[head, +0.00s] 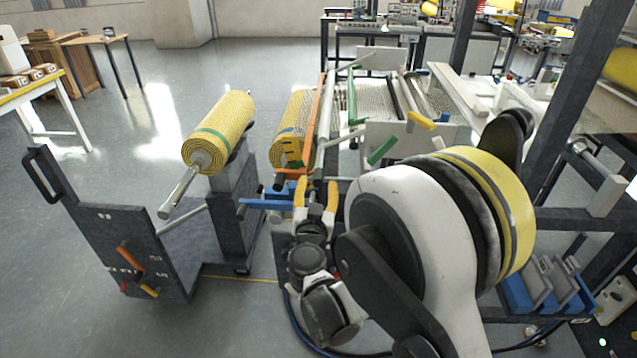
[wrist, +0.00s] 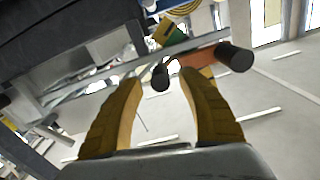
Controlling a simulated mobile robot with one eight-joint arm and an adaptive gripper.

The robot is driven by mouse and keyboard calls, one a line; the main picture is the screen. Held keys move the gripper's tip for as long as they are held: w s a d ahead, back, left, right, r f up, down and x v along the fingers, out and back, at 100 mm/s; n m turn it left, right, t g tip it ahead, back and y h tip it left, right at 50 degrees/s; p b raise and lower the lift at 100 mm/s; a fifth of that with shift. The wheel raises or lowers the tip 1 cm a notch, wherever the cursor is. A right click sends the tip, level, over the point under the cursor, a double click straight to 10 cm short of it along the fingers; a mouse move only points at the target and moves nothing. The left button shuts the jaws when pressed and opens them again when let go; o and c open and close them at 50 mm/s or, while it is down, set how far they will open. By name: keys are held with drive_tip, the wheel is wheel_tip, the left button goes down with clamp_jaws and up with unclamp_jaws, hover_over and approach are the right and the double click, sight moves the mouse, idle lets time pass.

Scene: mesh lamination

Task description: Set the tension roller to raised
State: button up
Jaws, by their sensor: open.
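An orange bar (head: 319,115) runs up beside the mesh roll on the machine. A short orange piece (head: 290,172) with dark ends sits at its lower end. In the wrist view an orange arm (wrist: 196,58) carries a black cylindrical end (wrist: 235,57), with a second black end (wrist: 160,76) to its left. I cannot tell for sure which part is the tension roller. My gripper (head: 316,188) is open and empty, fingers pointing up, just below the orange piece. In the wrist view, my gripper (wrist: 158,80) has the left black end showing between its fingertips, apparently beyond them.
A yellow mesh roll (head: 287,125) is on the machine, and another (head: 222,128) sits on a dark cart (head: 130,250) at left. Blue bars (head: 266,203) lie left of my gripper. Green handles (head: 382,151) and a yellow handle (head: 421,121) stick out to the right.

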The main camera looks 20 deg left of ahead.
drive_tip(key=shift+x, duration=0.8)
clamp_jaws()
wheel_tip(320, 180, up, 10)
drive_tip(key=a+m+p, duration=0.2)
drive_tip(key=m+p, duration=0.2)
drive_tip(key=m, duration=0.1)
drive_tip(key=shift+s+a, duration=0.2)
drive_tip(key=shift+s, duration=0.1)
drive_tip(key=shift+f, duration=0.1)
unclamp_jaws()
drive_tip(key=v, duration=1.2)
